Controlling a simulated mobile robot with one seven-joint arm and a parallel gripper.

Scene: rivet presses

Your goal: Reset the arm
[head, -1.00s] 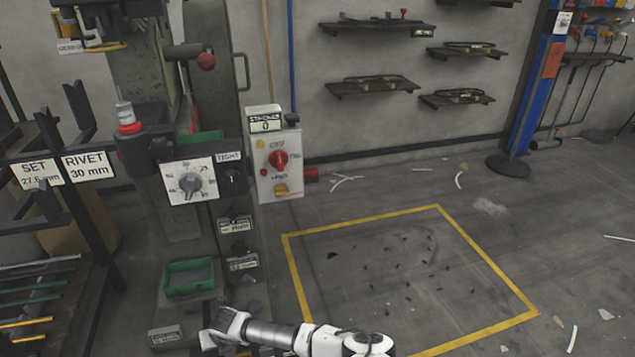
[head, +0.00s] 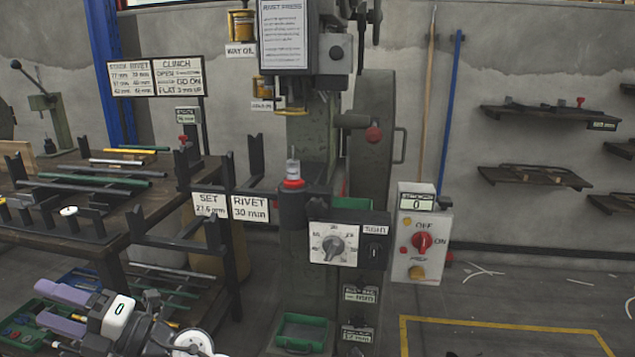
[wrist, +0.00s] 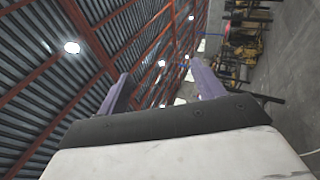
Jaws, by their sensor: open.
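My gripper shows at the lower left of the head view (head: 55,310), with two purple fingers held apart and nothing between them. In the wrist view its two fingers (wrist: 165,90) stand wide apart, with ceiling beams and a lamp beyond them. The gripper is in front of the work table and the lower shelf in the head view. The rivet press (head: 310,140) stands at the centre, apart from my gripper.
A control box (head: 422,240) with a red knob is on the press's right. A work table (head: 110,215) with several rods stands at left. A green bin (head: 303,333) sits low on the press. Wall shelves (head: 535,178) are at right. Floor inside the yellow line (head: 500,325) looks mostly clear.

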